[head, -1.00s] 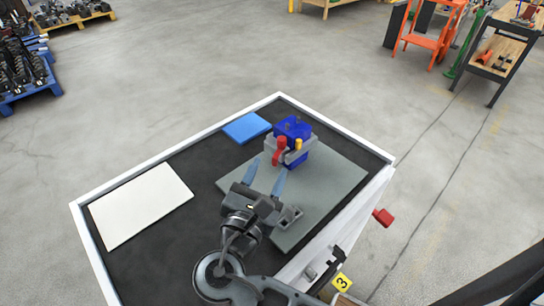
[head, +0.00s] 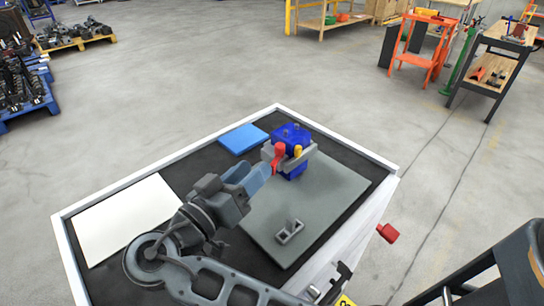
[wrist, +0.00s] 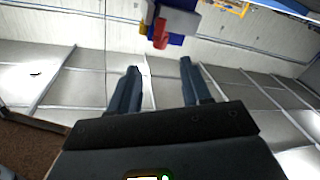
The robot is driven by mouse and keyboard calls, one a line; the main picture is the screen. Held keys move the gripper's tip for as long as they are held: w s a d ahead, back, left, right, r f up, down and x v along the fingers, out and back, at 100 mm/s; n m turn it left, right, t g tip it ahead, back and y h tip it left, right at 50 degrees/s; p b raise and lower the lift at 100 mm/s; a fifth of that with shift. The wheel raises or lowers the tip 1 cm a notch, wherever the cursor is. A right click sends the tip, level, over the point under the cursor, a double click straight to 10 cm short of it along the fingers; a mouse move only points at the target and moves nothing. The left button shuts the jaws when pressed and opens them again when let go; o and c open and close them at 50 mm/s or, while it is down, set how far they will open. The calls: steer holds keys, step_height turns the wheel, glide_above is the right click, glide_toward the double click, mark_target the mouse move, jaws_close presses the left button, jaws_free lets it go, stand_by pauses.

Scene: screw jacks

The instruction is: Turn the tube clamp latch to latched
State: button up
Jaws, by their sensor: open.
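The clamp is a blue block (head: 290,138) with a grey jaw-like body (head: 298,160), standing at the back of a grey plate. A red lever (head: 278,156) stands upright on its near left side, beside a small yellow knob (head: 297,151). In the wrist view the red lever (wrist: 160,34) lies ahead of the fingers, with yellow (wrist: 143,28) and blue (wrist: 176,40) parts beside it. My gripper (head: 257,168) is open and empty, just left of the lever in the head view. In the wrist view the gap between my fingertips (wrist: 160,65) faces the lever without visible contact.
The grey plate (head: 318,205) lies on a dark bench top with a raised white rim (head: 345,148). A small grey bracket (head: 290,231) stands near its front. A blue pad (head: 242,138) and a white panel (head: 125,218) lie left. A red knob (head: 387,232) sticks out right.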

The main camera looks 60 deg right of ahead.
mark_target(277, 149)
steer(key=shift+s+d+m+g+p, duration=0.15)
steer(key=shift+d+m+g, duration=0.1)
steer(key=shift+d+m, duration=1.35)
steer(key=shift+s+d+m+g+p, duration=0.2)
steer(key=shift+d+m, duration=0.9)
steer(key=shift+d, duration=1)
jaws_close()
